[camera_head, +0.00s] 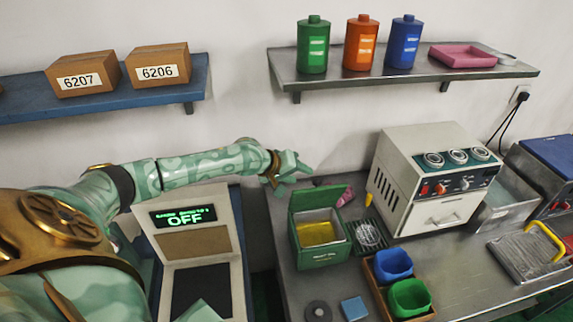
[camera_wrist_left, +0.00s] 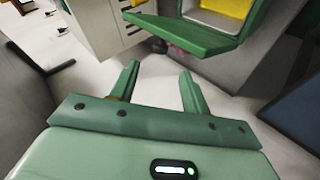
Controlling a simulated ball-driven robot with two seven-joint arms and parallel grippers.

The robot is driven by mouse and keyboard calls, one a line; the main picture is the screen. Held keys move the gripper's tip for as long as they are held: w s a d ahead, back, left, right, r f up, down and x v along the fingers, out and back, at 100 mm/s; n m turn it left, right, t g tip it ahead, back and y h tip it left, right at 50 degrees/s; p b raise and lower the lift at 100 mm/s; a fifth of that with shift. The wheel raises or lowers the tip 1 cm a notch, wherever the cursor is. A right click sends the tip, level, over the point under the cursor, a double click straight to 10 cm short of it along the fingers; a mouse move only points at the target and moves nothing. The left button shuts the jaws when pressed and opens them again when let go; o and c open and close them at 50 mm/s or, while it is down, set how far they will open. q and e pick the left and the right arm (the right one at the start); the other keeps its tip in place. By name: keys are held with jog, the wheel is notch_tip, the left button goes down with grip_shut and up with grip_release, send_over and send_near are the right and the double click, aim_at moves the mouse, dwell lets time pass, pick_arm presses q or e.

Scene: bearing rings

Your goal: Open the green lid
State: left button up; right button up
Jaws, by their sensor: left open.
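The green box (camera_head: 322,256) stands on the metal bench, with something yellow inside its open top. Its green lid (camera_head: 305,199) stands raised at the back edge of the box. In the left wrist view the lid (camera_wrist_left: 180,36) is a green panel beyond the fingers, and part of the box (camera_wrist_left: 262,38) shows at the top right. My left gripper (camera_head: 293,170) is just above and behind the lid, apart from it. Its two fingers (camera_wrist_left: 158,88) are spread with nothing between them. My right gripper is not in view.
A white machine with dials (camera_head: 440,180) stands right of the box. A wooden tray holds a blue cup (camera_head: 393,265) and a green cup (camera_head: 410,298) in front. Shelves with bottles (camera_head: 361,45) and cartons (camera_head: 159,66) hang above.

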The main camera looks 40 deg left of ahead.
pick_arm(q)
jog(key=v, duration=0.5)
jog(key=shift+f, duration=0.1)
dwell(0.4)
